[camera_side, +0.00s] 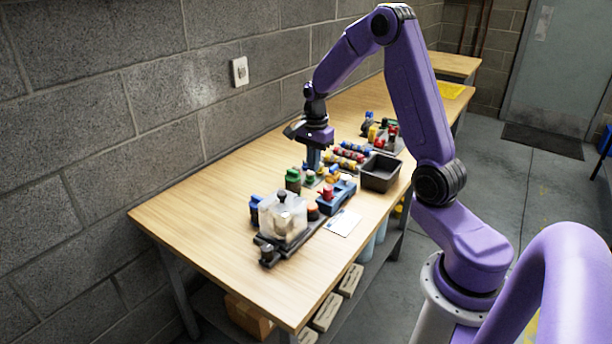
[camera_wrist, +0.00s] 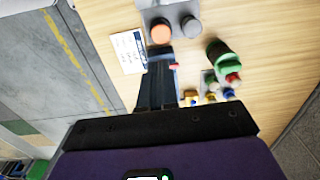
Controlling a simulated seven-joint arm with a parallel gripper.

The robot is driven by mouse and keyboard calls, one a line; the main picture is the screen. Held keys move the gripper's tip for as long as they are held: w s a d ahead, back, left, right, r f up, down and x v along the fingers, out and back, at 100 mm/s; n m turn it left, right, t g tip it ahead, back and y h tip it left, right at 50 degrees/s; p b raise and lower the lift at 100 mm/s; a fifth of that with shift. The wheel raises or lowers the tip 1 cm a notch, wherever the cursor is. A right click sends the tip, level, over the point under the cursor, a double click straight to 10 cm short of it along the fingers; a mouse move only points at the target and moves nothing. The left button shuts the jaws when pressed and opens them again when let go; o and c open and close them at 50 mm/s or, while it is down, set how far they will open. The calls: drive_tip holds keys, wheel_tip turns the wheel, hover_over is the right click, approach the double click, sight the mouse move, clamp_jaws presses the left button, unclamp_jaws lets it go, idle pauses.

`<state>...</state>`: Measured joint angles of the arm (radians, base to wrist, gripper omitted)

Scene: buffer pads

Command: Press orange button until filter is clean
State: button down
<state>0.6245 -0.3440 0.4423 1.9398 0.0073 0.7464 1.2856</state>
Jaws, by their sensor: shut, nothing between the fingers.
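The orange button (camera_wrist: 161,33) sits on a grey panel (camera_wrist: 176,8) at the top of the wrist view, beside a grey button (camera_wrist: 190,25). In the side view a small orange-brown button (camera_side: 313,212) shows beside a clear box (camera_side: 283,217) with a dark knob on its lid. The box holds something pale and cloudy; I cannot make out the filter clearly. My gripper (camera_side: 313,165) is shut and empty, pointing down over the table beyond the box. In the wrist view its fingertips (camera_wrist: 160,52) appear just below the orange button; contact does not show.
A blue tray (camera_side: 338,196) with a red part, a green bottle (camera_side: 293,180) and colored rods (camera_side: 347,155) stand near my gripper. A dark empty bin (camera_side: 380,172) is to the right. A white card (camera_side: 343,223) lies near the front edge. The table's left end is clear.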

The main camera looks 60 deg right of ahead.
sight(312, 206)
drive_tip(key=shift+w+r, duration=0.1)
drive_tip(key=shift+r, duration=0.75)
wheel_tip(312, 206, down, 14)
idle(0.6)
drive_tip(key=shift+f, duration=0.95)
drive_tip(key=shift+r, duration=0.1)
wheel_tip(312, 206, up, 14)
idle(0.4)
